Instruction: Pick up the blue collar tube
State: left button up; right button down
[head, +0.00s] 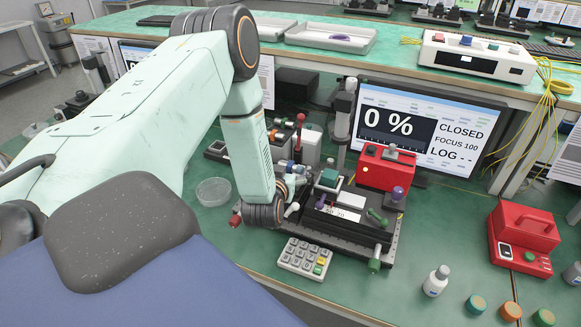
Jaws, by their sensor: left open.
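My left arm comes in from the left and bends down over the bench. Its left gripper (287,192) is beside the black optical stage (345,228), partly hidden by its own dark wrist. It is open. A small pale piece with a blue part (284,166) shows just behind the gripper. It looks like the blue collar tube, but it is small and partly covered, and I cannot tell whether it touches the fingers. My right gripper is not in view.
A red box (384,168) and a monitor (422,128) reading 0 % and CLOSED stand behind the stage. A keypad (304,259) lies in front. A clear dish (213,191) is left of the wrist. A white bottle (436,281) and red case (523,238) stand right.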

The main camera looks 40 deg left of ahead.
pick_arm(q)
jog(key=shift+x, duration=0.85)
jog(key=shift+w+d+r, duration=0.1)
jog(key=shift+w+d, duration=0.05)
jog(key=shift+w, duration=0.1)
jog(key=shift+c, duration=0.3)
jog(key=shift+a, duration=0.2)
jog(key=shift+c, duration=1.4)
jog(key=shift+d, duration=0.15)
jog(key=c, duration=0.9)
